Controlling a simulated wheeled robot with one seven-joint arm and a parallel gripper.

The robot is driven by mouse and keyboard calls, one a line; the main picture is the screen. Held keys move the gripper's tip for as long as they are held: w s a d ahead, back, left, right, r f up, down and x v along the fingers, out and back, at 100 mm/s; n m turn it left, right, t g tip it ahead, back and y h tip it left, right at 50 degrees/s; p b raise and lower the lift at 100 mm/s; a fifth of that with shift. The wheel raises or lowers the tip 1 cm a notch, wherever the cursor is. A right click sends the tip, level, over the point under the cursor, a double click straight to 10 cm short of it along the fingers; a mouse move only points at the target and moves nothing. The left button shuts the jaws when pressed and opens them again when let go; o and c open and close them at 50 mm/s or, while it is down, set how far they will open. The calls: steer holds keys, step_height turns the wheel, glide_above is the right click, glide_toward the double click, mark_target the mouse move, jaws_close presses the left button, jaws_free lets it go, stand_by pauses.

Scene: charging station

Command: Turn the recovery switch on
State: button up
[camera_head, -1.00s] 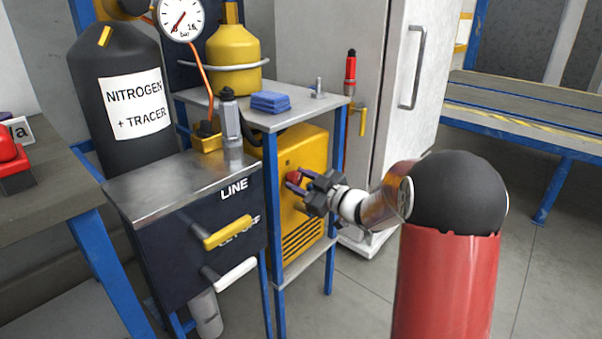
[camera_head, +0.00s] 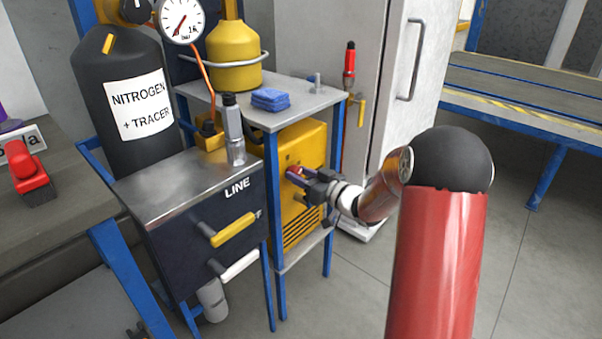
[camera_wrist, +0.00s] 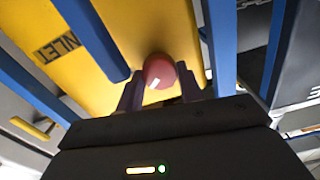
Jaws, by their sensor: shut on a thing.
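The recovery switch is a red knob with a white mark, on the front of the yellow recovery machine (camera_head: 303,147). In the wrist view the red knob (camera_wrist: 160,72) sits between the two fingers, against the yellow panel (camera_wrist: 125,40). My gripper (camera_head: 300,176) reaches in from the right, and its fingers are closed around the knob's sides. In the head view the fingers mostly hide the knob.
Blue frame legs (camera_head: 336,160) stand close to the machine. A dark LINE box (camera_head: 190,250) with a yellow handle (camera_head: 232,231) and a white handle (camera_head: 240,265) is at its left. A metal shelf (camera_head: 285,113) with blue cloths (camera_head: 270,99) lies above. Floor at right is clear.

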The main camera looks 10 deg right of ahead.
stand_by(0.3)
steer(key=o, duration=1)
steer(key=shift+s+d, duration=0.1)
steer(key=v, duration=0.7)
steer(key=shift+s, duration=0.25)
steer(key=shift+d, duration=0.2)
